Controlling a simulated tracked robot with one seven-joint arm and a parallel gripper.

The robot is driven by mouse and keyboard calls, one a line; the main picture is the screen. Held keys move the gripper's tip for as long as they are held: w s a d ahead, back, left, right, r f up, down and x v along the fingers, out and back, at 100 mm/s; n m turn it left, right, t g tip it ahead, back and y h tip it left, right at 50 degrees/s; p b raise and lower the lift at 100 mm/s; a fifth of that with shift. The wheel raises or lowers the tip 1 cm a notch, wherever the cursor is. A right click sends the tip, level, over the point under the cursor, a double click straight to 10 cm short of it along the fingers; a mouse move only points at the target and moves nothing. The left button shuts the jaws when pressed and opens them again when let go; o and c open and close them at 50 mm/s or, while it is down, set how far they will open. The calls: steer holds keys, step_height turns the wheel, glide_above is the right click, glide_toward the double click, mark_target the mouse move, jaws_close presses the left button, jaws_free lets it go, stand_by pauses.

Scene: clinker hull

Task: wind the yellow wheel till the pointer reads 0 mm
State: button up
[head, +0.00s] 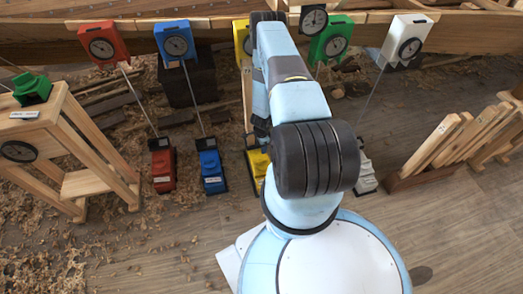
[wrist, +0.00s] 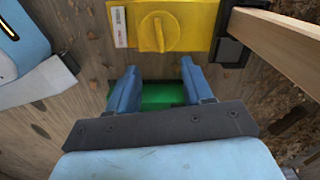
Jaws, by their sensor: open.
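The yellow wheel (wrist: 158,30) is a round knob with a raised bar across it, on a yellow box with a white label at the top of the wrist view. In the head view the yellow box (head: 257,165) stands on the floor, partly behind my arm. Above it, the yellow dial housing (head: 242,40) is mostly hidden by my arm, so its pointer cannot be read. My gripper (wrist: 158,72) is open, its two blue fingers apart and just below the yellow box in the wrist view. A green surface (wrist: 160,96) shows between the fingers; they hold nothing visible.
Red (head: 103,43), blue (head: 176,42), green (head: 331,40) and white (head: 407,40) dial units hang along the hull, with rods down to floor boxes. A wooden stand (head: 70,150) is at left, a plank rack (head: 445,150) at right. A wooden post (wrist: 275,45) flanks the yellow box.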

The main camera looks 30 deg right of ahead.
mark_target(262, 161)
steer(key=o, duration=0.4)
steer(key=n, duration=0.5)
steer(key=shift+n, duration=0.3)
steer(key=o, duration=0.3)
steer(key=n, duration=0.4)
steer(key=shift+n, duration=0.3)
steer(key=shift+o, duration=0.3)
steer(key=n, duration=0.7)
step_height(262, 161, down, 14)
steer(key=shift+r, duration=0.2)
steer(key=shift+c, duration=0.2)
steer(key=c, duration=1)
